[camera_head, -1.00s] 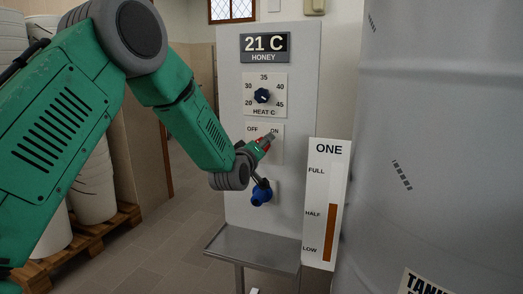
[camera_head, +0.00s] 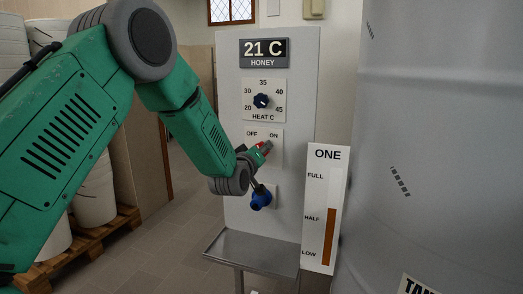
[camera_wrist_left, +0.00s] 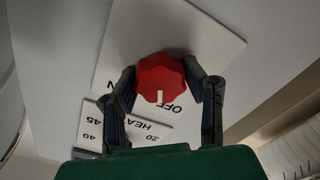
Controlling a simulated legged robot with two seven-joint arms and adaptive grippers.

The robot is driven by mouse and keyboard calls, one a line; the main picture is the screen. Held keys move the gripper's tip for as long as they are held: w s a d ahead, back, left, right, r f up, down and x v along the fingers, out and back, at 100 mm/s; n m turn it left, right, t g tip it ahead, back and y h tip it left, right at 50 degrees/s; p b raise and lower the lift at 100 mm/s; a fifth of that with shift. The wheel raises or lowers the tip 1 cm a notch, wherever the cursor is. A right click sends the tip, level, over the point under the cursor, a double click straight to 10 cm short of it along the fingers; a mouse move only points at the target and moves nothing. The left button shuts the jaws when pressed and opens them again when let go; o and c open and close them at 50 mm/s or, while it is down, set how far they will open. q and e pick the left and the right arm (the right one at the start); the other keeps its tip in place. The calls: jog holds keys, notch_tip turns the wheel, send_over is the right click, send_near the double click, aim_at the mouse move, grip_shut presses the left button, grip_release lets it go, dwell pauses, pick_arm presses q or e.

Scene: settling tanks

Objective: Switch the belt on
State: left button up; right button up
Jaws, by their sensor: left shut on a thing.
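The red knob (camera_wrist_left: 160,78) sits on a pale plate (camera_wrist_left: 220,45) in the left wrist view, with a white mark on its edge near the letters OFF. In the head view the knob (camera_head: 266,148) shows only as a bit of red below the OFF and ON labels. My left gripper (camera_head: 262,152) is at it. In the left wrist view my left gripper (camera_wrist_left: 173,80) has one finger on each side of the knob and is shut on it. The head view is too small to show the knob's setting. My right gripper is not in view.
Above on the grey panel (camera_head: 233,185) are a heat dial (camera_head: 261,101) and a 21 C HONEY display (camera_head: 264,52). A blue fitting (camera_head: 261,199) is just below the gripper. A metal shelf (camera_head: 255,252), level gauge (camera_head: 313,235) and large tank (camera_head: 440,150) are close by.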

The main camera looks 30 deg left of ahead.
pick_arm(q)
jog(key=m+p, duration=0.1)
jog(key=m, duration=0.1)
jog(key=shift+f+m+p, duration=0.1)
jog(key=shift+m+p, duration=0.2)
jog(key=m+p, duration=0.1)
jog(key=m, duration=0.2)
jog(key=shift+m+p, duration=0.3)
jog(key=shift+p, duration=0.1)
jog(key=m+p, duration=0.1)
jog(key=m, duration=0.2)
jog(key=shift+s+f, duration=0.1)
jog(key=shift+f+m+p, duration=0.1)
jog(key=shift+m+p, duration=0.4)
jog(key=shift+m, duration=1)
jog(key=o, duration=1.1)
jog(key=shift+c, duration=0.2)
jog(key=shift+o, duration=0.3)
